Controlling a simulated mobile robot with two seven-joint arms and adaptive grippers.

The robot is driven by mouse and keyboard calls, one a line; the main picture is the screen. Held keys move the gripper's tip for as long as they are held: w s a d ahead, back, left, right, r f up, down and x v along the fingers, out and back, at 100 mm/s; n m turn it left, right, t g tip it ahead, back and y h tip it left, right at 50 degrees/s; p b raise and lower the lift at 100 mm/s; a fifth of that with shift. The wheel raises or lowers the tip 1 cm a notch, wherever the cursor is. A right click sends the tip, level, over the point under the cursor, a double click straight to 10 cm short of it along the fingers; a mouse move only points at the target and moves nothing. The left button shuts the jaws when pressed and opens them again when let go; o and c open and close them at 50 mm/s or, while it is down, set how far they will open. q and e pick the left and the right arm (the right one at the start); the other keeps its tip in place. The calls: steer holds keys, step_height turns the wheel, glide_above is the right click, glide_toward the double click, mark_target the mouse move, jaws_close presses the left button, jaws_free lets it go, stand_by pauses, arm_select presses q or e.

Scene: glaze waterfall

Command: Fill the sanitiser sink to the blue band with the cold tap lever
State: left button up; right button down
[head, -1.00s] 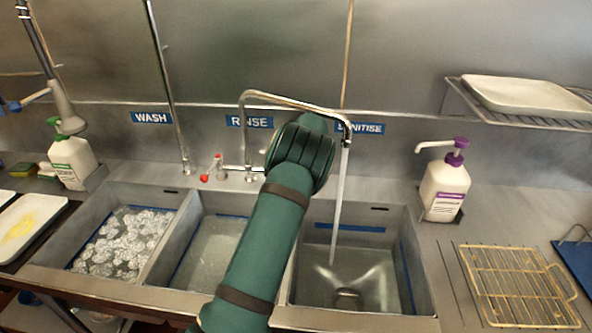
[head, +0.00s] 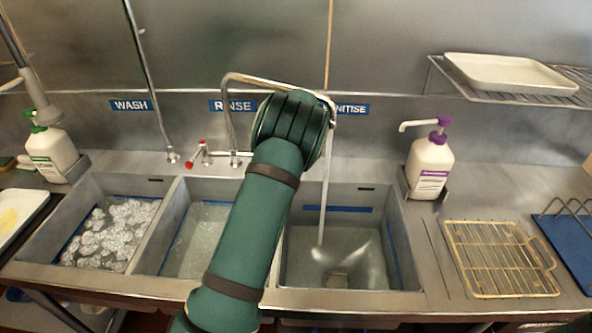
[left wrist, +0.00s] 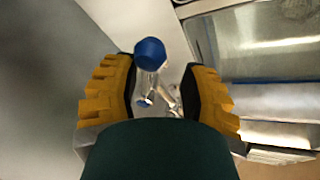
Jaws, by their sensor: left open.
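The sanitise sink (head: 405,262) is the rightmost of three basins, with a blue band (head: 345,209) on its back wall. A stream of water (head: 325,190) falls from the spout into it. The water (head: 375,270) in it lies below the band, and the drain shows through. A blue-knobbed lever (left wrist: 150,54) shows in the left wrist view, between the yellow fingers of my open left gripper (left wrist: 163,68); I cannot tell whether they touch it. In the head view my left arm hides this lever and gripper. The red-knobbed lever (head: 189,165) shows at the tap's left.
The wash basin (head: 108,235) holds suds and the rinse basin (head: 198,240) holds water. A purple-topped bottle (head: 430,165) and a wire rack (head: 498,258) stand right. The tall spout (head: 229,110) arches behind my arm.

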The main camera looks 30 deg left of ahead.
arm_select(q)
steer(key=s+d, duration=0.5)
steer(key=d, duration=0.3)
